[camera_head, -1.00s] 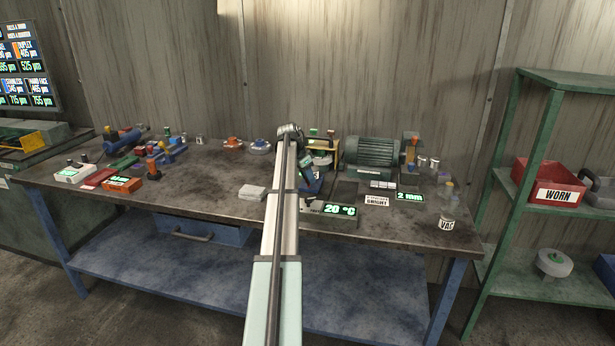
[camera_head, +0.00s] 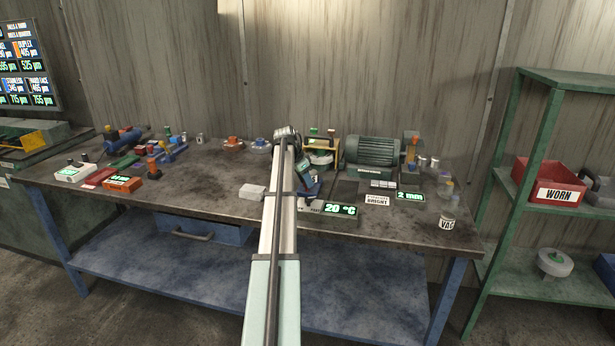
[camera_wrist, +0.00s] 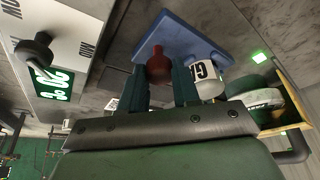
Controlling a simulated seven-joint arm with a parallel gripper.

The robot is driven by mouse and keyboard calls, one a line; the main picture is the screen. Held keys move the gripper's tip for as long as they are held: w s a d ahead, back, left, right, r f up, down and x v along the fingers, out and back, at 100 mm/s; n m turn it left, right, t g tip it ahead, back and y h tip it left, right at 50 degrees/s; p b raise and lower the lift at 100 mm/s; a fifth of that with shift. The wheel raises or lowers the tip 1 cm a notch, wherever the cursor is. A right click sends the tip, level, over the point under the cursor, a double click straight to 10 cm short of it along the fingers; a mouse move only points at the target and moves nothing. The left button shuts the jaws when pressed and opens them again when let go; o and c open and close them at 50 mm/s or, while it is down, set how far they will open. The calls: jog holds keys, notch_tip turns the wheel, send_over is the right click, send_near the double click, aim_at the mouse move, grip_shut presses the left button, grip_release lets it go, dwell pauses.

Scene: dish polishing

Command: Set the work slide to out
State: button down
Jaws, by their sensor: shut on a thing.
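In the wrist view, my gripper (camera_wrist: 160,85) has its two dark green fingers closed around a red knob (camera_wrist: 157,62). The knob stands on a flat blue plate (camera_wrist: 185,35), which looks like the work slide. A white piece with black lettering (camera_wrist: 207,82) sits on the plate, right of the fingers. In the head view, my arm hides much of this spot, and a blue part (camera_head: 311,186) shows beside the arm's end. The slide's exact position along its travel cannot be told.
A wheel in a yellow frame (camera_wrist: 268,120) is close at right. In the head view, a green motor (camera_head: 372,152) stands right of my arm. The bench's left-middle is clear.

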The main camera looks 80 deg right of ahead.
jog(key=a, duration=0.3)
jog(key=shift+a, duration=0.3)
jog(key=c, duration=0.8)
grip_release()
jog(key=v, duration=1.4)
jog(key=shift+f, duration=0.1)
